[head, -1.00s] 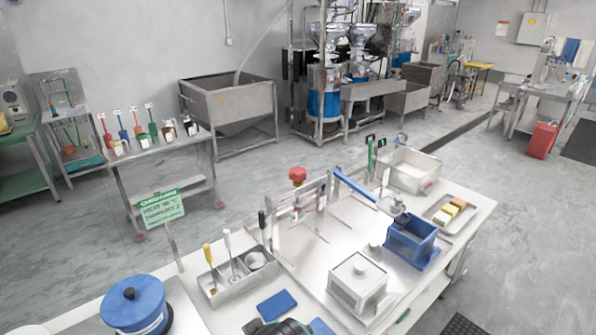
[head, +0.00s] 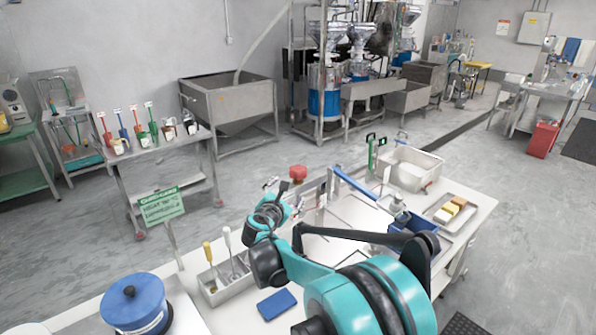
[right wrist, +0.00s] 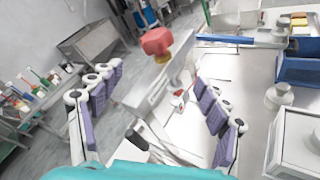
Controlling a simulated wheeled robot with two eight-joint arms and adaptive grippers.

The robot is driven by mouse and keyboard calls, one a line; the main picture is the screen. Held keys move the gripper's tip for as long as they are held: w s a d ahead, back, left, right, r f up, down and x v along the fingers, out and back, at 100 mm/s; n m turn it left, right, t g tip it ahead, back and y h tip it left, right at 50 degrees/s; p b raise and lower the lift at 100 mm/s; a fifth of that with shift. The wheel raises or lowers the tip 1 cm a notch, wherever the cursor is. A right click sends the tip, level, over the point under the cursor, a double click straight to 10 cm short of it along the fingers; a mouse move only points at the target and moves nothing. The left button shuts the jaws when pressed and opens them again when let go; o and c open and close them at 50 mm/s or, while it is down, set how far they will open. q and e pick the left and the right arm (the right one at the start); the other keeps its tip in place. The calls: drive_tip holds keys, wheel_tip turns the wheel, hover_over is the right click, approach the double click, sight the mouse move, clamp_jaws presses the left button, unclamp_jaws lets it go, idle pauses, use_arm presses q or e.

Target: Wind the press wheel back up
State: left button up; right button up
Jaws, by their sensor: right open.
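The red press wheel (head: 298,172) sits on top of the metal frame of the press, near the back edge of the white table. In the right wrist view the red wheel (right wrist: 157,42) stands above a brass-coloured collar, just beyond the fingertips. My right gripper (head: 277,187) is close to the left of the wheel in the head view, with its arm reaching across the table. In the right wrist view its purple-padded fingers (right wrist: 158,80) are spread wide with nothing held between them. My left gripper is not in view.
A blue lever (head: 355,187) runs right of the wheel. A blue box (head: 413,227) stands further right, partly behind my arm. A grey holder (head: 222,278) with upright tools and a blue lidded pot (head: 135,300) stand at the left.

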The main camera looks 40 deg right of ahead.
sight(298, 168)
drive_tip(key=w+d+n, duration=0.1)
drive_tip(key=d+n, duration=0.1)
drive_tip(key=w+d+n+h, duration=0.1)
drive_tip(key=w+d+n, duration=0.1)
drive_tip(key=w+d+n+t+h, duration=0.1)
drive_tip(key=w+d+n, duration=0.1)
drive_tip(key=shift+f, duration=0.4)
drive_tip(key=b+x, duration=0.1)
drive_tip(key=x, duration=0.5)
drive_tip(key=shift+d, duration=0.1)
drive_tip(key=shift+b+x, duration=0.35)
drive_tip(key=shift+x, duration=0.4)
drive_tip(key=shift+r, duration=0.15)
drive_tip(key=c, duration=1.2)
